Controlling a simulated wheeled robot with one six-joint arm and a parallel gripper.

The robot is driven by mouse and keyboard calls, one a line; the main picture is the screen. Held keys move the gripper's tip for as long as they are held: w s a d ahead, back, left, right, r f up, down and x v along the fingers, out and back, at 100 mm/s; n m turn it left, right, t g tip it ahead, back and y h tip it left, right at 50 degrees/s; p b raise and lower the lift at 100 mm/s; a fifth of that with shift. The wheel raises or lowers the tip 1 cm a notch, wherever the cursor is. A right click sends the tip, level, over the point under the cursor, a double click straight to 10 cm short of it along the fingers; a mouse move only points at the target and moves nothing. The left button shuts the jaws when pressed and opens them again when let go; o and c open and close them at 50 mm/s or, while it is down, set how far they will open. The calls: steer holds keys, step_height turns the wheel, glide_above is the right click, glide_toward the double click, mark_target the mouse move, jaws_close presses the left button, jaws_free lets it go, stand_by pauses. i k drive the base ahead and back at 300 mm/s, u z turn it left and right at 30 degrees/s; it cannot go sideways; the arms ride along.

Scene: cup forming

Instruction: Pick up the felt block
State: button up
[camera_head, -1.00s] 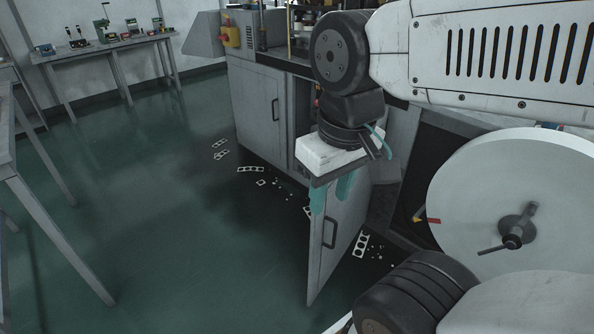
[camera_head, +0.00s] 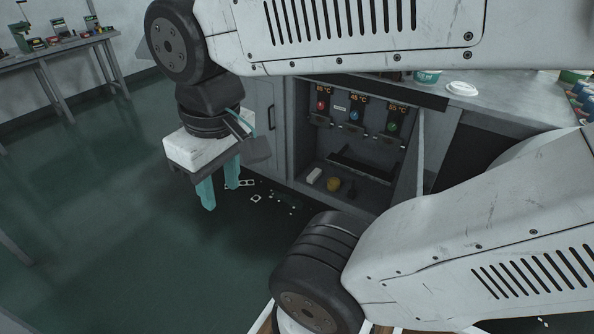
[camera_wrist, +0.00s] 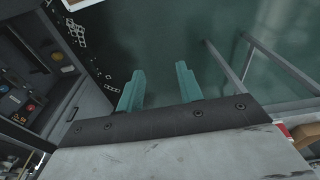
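A small pale block (camera_head: 314,176) lies on the floor of the open cabinet in the head view, at the front left of its opening. It looks like the felt block, but its material is too small to tell. My gripper (camera_head: 219,184) hangs outside the cabinet, to the left of the opening, with its teal fingers pointing down. In the wrist view, the fingers of my gripper (camera_wrist: 160,80) are wide apart with nothing between them. The cabinet interior shows at the left edge there, with small items too unclear to name surely.
A yellow round piece (camera_head: 333,184) and a dark piece (camera_head: 350,189) lie beside the pale block. Above them hang coloured knobs with temperature labels. The cabinet door (camera_head: 421,155) stands open at the right.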

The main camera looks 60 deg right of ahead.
mark_target(314, 174)
steer(key=z, duration=0.65)
steer(key=i, duration=1.55)
steer(key=z, duration=0.8)
